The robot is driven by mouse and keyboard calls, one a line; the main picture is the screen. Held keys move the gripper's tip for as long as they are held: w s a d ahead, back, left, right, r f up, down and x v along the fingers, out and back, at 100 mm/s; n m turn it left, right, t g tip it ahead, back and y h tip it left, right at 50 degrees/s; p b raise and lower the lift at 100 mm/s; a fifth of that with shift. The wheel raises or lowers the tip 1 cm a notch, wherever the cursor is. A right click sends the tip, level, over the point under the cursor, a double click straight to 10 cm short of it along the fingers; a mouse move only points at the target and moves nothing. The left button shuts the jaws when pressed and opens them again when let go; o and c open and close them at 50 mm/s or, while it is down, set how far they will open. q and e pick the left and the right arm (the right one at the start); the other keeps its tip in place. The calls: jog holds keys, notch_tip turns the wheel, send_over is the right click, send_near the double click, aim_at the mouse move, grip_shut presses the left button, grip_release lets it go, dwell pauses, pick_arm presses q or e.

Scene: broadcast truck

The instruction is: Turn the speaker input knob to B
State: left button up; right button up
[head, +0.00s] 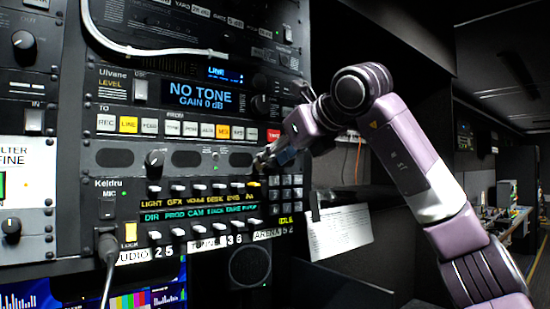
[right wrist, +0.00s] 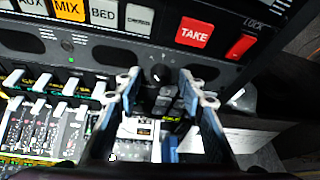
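A small dark round knob (right wrist: 158,74) with a light pointer mark sits on the dark panel strip in the right wrist view. It lies between the two fingertips of my right gripper (right wrist: 160,88); the fingers are spread apart, with a gap on both sides of the knob. I see no contact. In the head view my right gripper (head: 268,160) is at the right end of this strip and hides that knob. Another black knob (head: 154,158) sits at the strip's left end. I cannot read any input letters around either knob. My left gripper is not in view.
Above the strip is a row of lit buttons with a red TAKE button (right wrist: 194,32) and a guarded red switch (right wrist: 241,46). Below are rows of white lever keys (head: 202,188). A hanging paper (head: 338,232) is at the right. A cable (head: 107,270) hangs at the left.

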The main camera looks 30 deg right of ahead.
jog(key=shift+w, duration=0.1)
grip_shut()
jog(key=m+y, duration=0.1)
jog(key=m, duration=0.1)
jog(key=m+y, duration=0.3)
jog(key=shift+d+m+p, duration=0.3)
jog(key=shift+d+p, duration=0.05)
jog(key=shift+p, duration=0.05)
dwell(0.3)
dwell(0.4)
grip_release()
